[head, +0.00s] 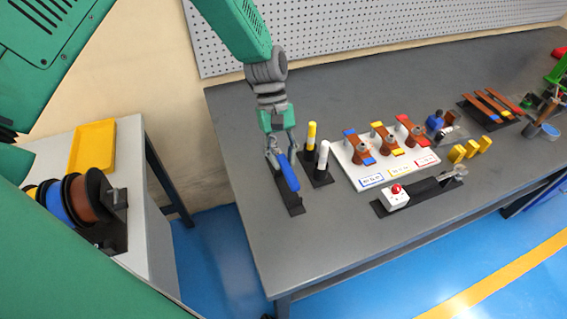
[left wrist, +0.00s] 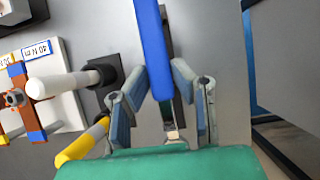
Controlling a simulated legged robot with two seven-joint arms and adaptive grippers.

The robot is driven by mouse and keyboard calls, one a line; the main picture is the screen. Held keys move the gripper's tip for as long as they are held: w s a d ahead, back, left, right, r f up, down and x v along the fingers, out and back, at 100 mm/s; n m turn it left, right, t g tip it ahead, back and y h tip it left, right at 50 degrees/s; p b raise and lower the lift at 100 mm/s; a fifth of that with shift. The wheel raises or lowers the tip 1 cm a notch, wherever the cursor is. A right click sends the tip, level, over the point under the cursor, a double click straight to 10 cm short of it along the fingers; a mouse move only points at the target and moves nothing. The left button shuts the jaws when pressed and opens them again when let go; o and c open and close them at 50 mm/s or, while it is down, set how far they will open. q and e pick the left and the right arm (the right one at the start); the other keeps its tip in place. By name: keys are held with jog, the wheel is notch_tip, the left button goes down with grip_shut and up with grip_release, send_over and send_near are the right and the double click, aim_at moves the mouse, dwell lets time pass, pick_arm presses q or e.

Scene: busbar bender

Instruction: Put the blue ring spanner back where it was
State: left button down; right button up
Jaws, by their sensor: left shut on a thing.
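The blue ring spanner (head: 289,174) is between the fingers of my left gripper (head: 281,150) in the head view. Its blue handle points down the picture, over a narrow dark holder (head: 293,206) on the grey table. I cannot tell whether it touches the holder. In the left wrist view the blue handle (left wrist: 155,45) runs up from between the two fingers of the left gripper (left wrist: 160,84). The spanner's far end is hidden by the fingers. My right gripper is not in view.
A white-handled tool (head: 322,155) and a yellow-handled tool (head: 311,135) stand upright just right of the gripper. A white board with busbar pieces (head: 367,182) lies further right. A dark tray with a red-button box (head: 395,198) is in front. The table's left edge is near.

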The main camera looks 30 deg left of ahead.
pick_arm(q)
jog(key=shift+w+f, duration=0.2)
jog(key=shift+f, duration=2.2)
jog(key=shift+f, duration=0.15)
jog(key=c, duration=1.4)
grip_release()
jog(key=shift+r, duration=0.2)
jog(key=v, duration=1.2)
jog(key=shift+b, duration=0.35)
jog(key=shift+f, duration=0.1)
